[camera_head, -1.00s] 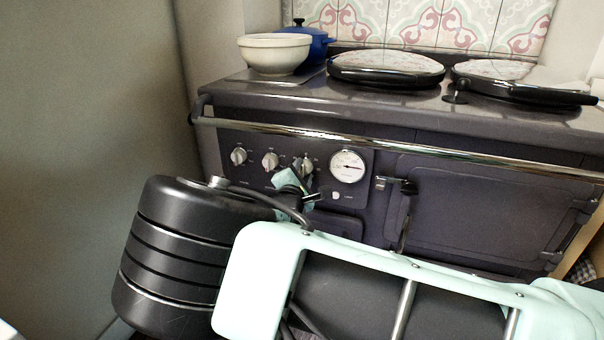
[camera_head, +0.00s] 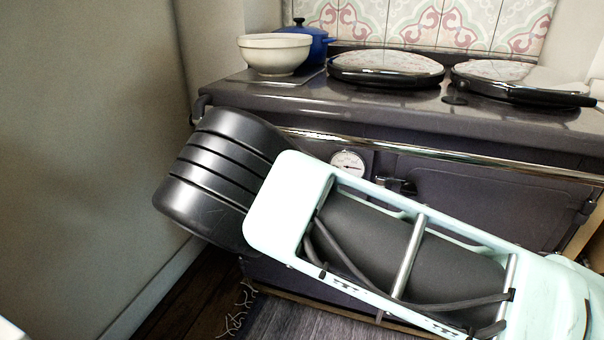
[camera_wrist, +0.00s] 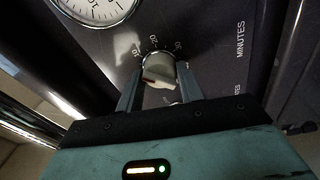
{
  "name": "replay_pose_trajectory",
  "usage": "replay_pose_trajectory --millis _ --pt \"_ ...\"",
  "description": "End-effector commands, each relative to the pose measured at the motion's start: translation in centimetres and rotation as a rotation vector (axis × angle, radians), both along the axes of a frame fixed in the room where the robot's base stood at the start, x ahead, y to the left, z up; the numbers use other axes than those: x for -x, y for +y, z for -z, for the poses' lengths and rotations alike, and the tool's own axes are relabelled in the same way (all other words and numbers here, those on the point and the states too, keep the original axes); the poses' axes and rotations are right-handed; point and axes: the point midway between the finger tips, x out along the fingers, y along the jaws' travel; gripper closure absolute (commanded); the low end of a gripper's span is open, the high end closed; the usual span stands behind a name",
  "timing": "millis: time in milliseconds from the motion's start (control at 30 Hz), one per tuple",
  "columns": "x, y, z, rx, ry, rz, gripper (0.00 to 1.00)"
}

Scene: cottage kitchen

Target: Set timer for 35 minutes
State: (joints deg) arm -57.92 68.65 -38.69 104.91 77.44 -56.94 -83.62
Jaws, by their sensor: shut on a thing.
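The timer knob (camera_wrist: 158,68) is a silver-grey round dial in the wrist view, with a pale grip bar across it. Blurred minute numbers surround it on the dark panel, and the word MINUTES is printed to its right. My gripper (camera_wrist: 159,82) has one finger on each side of the knob and is shut on it. I cannot read the exact setting. In the head view my arm hides the knobs and my gripper.
A dark range cooker (camera_head: 480,195) fills the view, with a chrome rail (camera_head: 440,160) across its front. A round white gauge (camera_head: 347,163) sits on the panel and also shows in the wrist view (camera_wrist: 92,6). A cream bowl (camera_head: 274,54) and blue pot (camera_head: 310,42) stand on top.

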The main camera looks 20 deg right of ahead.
Motion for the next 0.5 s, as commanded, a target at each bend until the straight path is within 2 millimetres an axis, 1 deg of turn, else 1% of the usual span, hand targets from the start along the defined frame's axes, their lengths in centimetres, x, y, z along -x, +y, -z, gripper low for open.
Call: replay_pose_trajectory --millis 500 --pt "-0.06 0.06 0.26 -0.4 -0.287 0.002 0.86"
